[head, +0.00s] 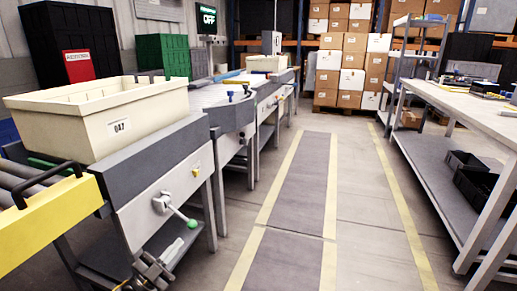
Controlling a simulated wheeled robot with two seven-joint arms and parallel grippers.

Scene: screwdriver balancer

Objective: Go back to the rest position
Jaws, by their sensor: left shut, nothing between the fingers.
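My left gripper (158,266) shows at the bottom left of the head view, low beside the front of the conveyor station (160,192). It is shut with nothing held. It is below the lever with the green knob (192,223); I cannot tell whether it touches anything. My right gripper is not in view. No screwdriver or balancer can be made out.
A cream bin (60,128) sits on the conveyor at left, behind a yellow panel (45,225) with a black handle. A workbench (470,105) stands at right. Stacked boxes (350,65) stand at the back. The marked floor lane (290,200) between is clear.

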